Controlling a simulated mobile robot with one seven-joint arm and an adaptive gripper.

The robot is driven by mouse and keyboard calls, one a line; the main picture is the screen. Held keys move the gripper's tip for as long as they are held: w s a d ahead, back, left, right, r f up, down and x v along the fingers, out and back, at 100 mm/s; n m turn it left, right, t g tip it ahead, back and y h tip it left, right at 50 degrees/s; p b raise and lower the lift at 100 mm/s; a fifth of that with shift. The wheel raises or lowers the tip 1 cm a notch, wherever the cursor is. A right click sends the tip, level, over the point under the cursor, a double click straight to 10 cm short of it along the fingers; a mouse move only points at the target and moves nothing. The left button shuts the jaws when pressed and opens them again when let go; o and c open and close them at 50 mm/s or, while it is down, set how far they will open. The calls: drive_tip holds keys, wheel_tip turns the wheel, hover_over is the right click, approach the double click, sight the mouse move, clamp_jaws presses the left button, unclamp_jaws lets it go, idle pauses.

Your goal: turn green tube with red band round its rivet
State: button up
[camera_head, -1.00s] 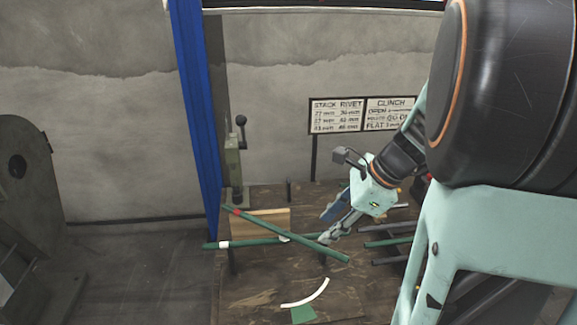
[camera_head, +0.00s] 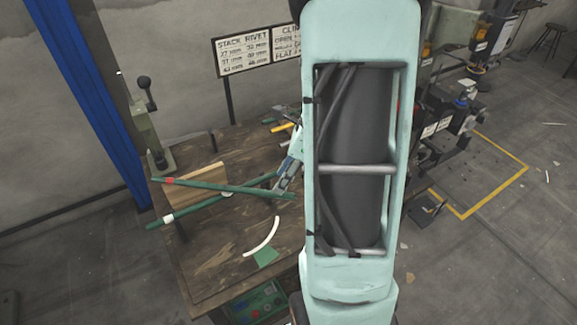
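The green tube with the red band (camera_head: 205,186) lies across a second green tube with a white band (camera_head: 185,212) over the wooden bench (camera_head: 215,265). The red band is near its left end. The tubes cross at a shallow angle at a pale rivet (camera_head: 227,194). My gripper (camera_head: 279,188) is at the right part of the red-banded tube, with its fingers reaching down to it. The fingers are small and my arm hides part of the gripper, so I cannot tell whether they grip the tube.
A wooden block (camera_head: 205,182) lies behind the tubes. A green lever press (camera_head: 149,130) stands at the bench's back left. A white curved strip (camera_head: 264,238) and a green patch (camera_head: 265,256) are in front. My arm blocks the bench's right side. Machines (camera_head: 455,110) stand at right.

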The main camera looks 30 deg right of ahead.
drive_tip(key=x, duration=0.6)
drive_tip(key=shift+w+f, duration=0.1)
clamp_jaws()
